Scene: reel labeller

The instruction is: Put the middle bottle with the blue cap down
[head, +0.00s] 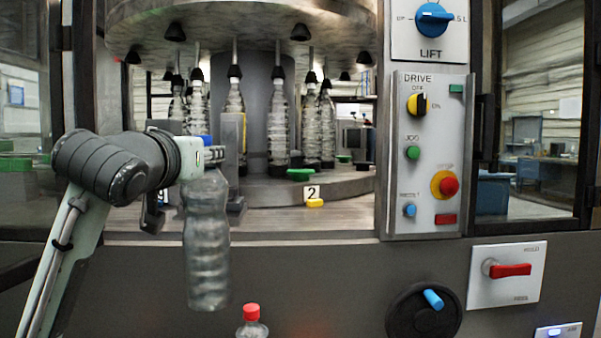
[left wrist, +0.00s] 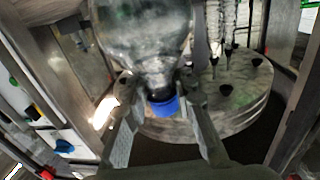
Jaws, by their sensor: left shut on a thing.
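A clear bottle (head: 207,245) with a blue cap (head: 207,141) hangs upright from my left gripper (head: 205,160) in the head view, in front of the machine's opening. In the left wrist view, the gripper (left wrist: 157,88) is shut around the neck of the bottle (left wrist: 145,35), just by the blue cap (left wrist: 163,107). The bottle's base is in the air, with no surface seen touching it. My right gripper is not in view.
A bottle with a red cap (head: 251,314) stands low at the bottom edge, right of the held bottle. Behind, the machine's carousel (head: 300,189) holds several clear bottles. A control panel (head: 431,150) is at right.

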